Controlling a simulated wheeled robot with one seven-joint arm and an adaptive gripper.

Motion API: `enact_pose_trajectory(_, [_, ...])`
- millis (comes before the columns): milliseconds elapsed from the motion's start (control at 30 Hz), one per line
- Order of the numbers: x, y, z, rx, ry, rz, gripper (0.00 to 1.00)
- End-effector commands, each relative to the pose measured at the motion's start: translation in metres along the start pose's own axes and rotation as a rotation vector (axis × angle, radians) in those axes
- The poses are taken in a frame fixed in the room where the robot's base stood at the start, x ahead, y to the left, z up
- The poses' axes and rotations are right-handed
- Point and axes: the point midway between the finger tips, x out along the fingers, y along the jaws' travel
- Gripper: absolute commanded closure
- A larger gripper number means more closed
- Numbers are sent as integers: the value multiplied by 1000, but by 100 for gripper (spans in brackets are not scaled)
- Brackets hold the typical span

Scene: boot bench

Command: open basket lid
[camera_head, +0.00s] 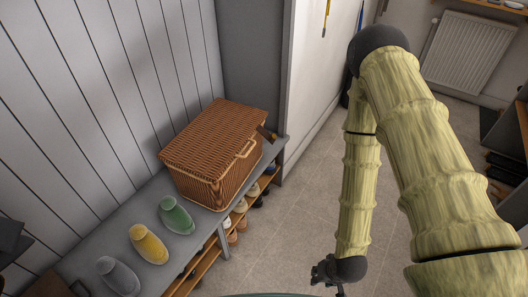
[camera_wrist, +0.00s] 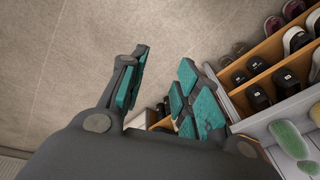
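A brown wicker basket (camera_head: 198,187) stands on the far part of a grey bench against the panelled wall. Its lid (camera_head: 214,133) lies flat and closed, with a light handle loop (camera_head: 245,149) at the front edge. My gripper (camera_head: 326,280) hangs over the floor, to the right of the bench and well apart from the basket. In the wrist view its teal-padded fingers (camera_wrist: 163,75) are spread, with nothing held between them. The basket does not show in the wrist view.
The floor (camera_head: 292,225) between bench and arm is clear. A radiator (camera_head: 468,50) hangs at the back right.

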Motion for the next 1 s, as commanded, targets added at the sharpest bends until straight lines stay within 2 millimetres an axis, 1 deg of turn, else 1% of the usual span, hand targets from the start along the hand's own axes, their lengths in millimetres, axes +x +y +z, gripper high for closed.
enact_pose_trajectory(33, [17, -15, -30, 46, 70, -52, 68])
enact_pose_trajectory(67, [21, -24, -48, 82, 109, -87, 68])
enact_pose_trajectory(100, [25, -38, -75, 129, 164, -141, 68])
enact_pose_trajectory(167, [27, -60, -113, 201, 239, -228, 68])
enact_pose_trajectory(200, [26, -74, -138, 247, 283, -292, 68])
enact_pose_trajectory(267, [21, -95, -174, 313, 343, -391, 68])
enact_pose_trajectory(300, [15, -109, -197, 355, 376, -461, 68])
enact_pose_trajectory(367, [4, -130, -229, 413, 416, -571, 68])
enact_pose_trajectory(400, [-6, -143, -250, 448, 438, -643, 68])
enact_pose_trajectory(500, [-31, -172, -290, 520, 466, -811, 68])
enact_pose_trajectory(600, [-55, -193, -318, 567, 470, -946, 68])
enact_pose_trajectory(700, [-73, -206, -334, 595, 462, -1037, 68])
enact_pose_trajectory(767, [-81, -212, -340, 604, 458, -1072, 68])
enact_pose_trajectory(867, [-86, -217, -346, 611, 453, -1099, 68])
enact_pose_trajectory(1000, [-83, -226, -354, 611, 452, -1102, 68])
